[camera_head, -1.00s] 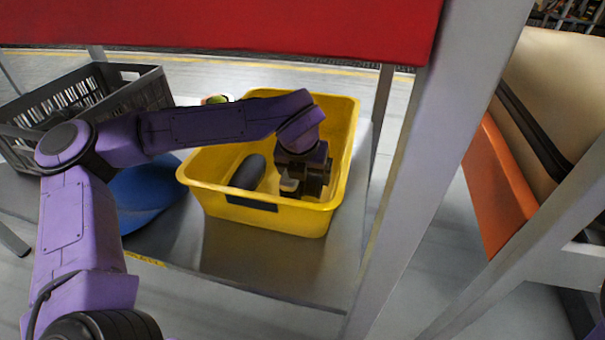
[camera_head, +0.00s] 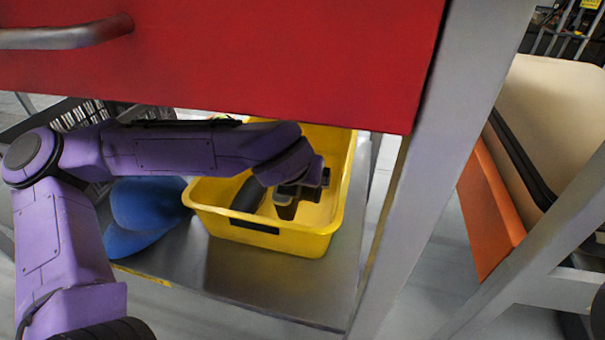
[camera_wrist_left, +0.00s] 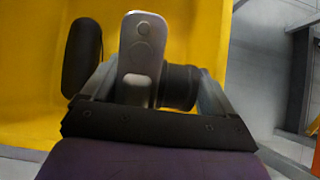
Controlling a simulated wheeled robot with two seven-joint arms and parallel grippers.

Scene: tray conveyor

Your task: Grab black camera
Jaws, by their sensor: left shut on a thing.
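The camera (camera_wrist_left: 142,50) lies between the fingers of my left gripper (camera_wrist_left: 153,88). In the left wrist view it shows a light grey narrow face with round buttons and a black lens barrel (camera_wrist_left: 180,88). In the head view my left gripper (camera_head: 297,190) is inside the yellow bin (camera_head: 285,240), shut on the camera (camera_head: 287,211), which shows only as a small dark shape below it. I cannot tell whether the camera touches the bin floor. My right gripper is not in view.
A dark rounded object (camera_head: 248,194) lies in the bin left of the gripper; it also shows in the left wrist view (camera_wrist_left: 82,57). A blue cap (camera_head: 145,208) and a black crate (camera_head: 75,112) stand left. A red panel (camera_head: 220,60) hangs above; a grey post (camera_head: 425,160) is at right.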

